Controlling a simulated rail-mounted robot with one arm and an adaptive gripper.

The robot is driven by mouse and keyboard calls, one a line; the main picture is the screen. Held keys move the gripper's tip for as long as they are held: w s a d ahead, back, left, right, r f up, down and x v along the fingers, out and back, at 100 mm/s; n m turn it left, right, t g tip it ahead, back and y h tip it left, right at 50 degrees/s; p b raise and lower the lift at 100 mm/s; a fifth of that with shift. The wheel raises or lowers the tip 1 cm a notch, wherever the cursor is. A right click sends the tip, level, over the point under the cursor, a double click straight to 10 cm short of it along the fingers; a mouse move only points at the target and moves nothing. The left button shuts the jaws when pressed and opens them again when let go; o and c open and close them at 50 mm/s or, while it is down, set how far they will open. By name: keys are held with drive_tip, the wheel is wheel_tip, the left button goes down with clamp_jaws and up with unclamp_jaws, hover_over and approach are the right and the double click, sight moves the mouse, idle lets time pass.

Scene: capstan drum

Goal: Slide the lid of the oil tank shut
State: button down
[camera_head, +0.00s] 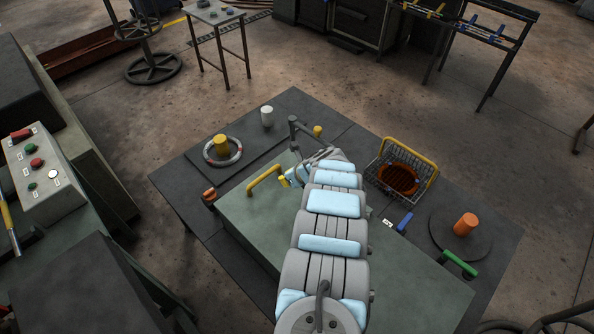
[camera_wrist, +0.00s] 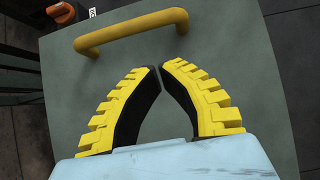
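A grey-green flat panel (camera_head: 245,214) lies on the dark bench. No label marks it as the oil tank's lid, and no open gap into a tank shows. In the wrist view the yellow handle (camera_wrist: 131,31) crosses the panel (camera_wrist: 215,75) beyond my fingertips. My gripper (camera_wrist: 161,68) has its two yellow-toothed fingers curved in with tips almost together, nothing between them. It is apart from the handle. My arm hides part of the panel.
An orange knob (camera_head: 209,194) sits left of the yellow handle. A grey bent post (camera_head: 293,133) rises behind my gripper. A wire basket (camera_head: 427,158) and a blue lever (camera_head: 405,221) are to the right. A yellow peg in a ring (camera_head: 237,147) stands behind left.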

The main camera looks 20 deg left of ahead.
drive_tip(key=p+v, duration=0.2)
drive_tip(key=v, duration=0.5)
drive_tip(key=shift+d+r, duration=0.2)
drive_tip(key=shift+r, duration=0.05)
